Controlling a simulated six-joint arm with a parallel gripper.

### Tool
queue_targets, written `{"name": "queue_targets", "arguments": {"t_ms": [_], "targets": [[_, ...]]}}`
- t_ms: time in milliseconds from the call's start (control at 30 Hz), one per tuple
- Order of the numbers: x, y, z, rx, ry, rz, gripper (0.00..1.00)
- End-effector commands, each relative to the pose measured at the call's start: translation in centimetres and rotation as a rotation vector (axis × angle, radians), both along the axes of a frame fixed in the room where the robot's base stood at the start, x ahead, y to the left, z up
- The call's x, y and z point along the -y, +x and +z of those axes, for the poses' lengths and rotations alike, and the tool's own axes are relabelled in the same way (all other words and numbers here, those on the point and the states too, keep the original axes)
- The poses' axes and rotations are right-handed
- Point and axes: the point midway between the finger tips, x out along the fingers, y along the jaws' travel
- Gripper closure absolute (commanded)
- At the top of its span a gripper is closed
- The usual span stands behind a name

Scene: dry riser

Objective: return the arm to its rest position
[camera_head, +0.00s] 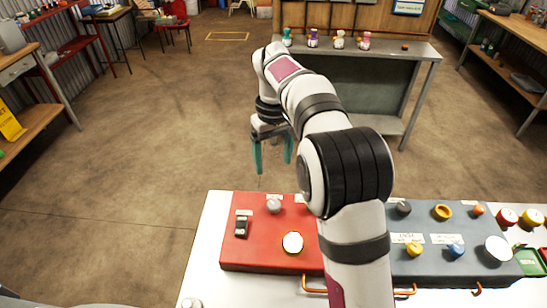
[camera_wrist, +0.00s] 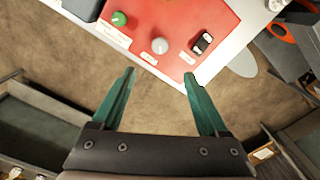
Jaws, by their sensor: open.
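My gripper (camera_head: 273,158) is open, with two teal fingers pointing down and nothing between them. In the head view it hangs beyond the far edge of the red panel (camera_head: 236,256), over the floor. In the wrist view my gripper (camera_wrist: 160,88) shows its fingers spread apart, with the red panel (camera_wrist: 185,22) ahead of them. My white and black arm reaches up and forward from the lower right and hides part of the panels.
The red panel carries a grey knob (camera_head: 274,204), a black switch (camera_head: 242,224) and a white round button (camera_head: 293,243). A grey-blue panel (camera_head: 440,268) with several knobs lies to the right. A workbench (camera_head: 390,48) stands behind.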

Motion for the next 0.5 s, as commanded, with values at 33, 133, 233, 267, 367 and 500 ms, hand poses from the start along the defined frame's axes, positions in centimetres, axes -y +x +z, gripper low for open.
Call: {"name": "queue_targets", "arguments": {"t_ms": [33, 133, 233, 267, 367, 500], "targets": [[0.0, 0.0, 0.2, 0.001, 0.001, 0.000, 0.23], [0.0, 0.0, 0.2, 0.001, 0.001, 0.000, 0.23], [0.0, 0.0, 0.2, 0.000, 0.000, 0.000, 0.23], [0.0, 0.0, 0.2, 0.000, 0.000, 0.000, 0.23], [0.0, 0.0, 0.2, 0.000, 0.000, 0.000, 0.23], [0.9, -1.2, 1.2, -0.001, 0.006, -0.044, 0.23]]}}
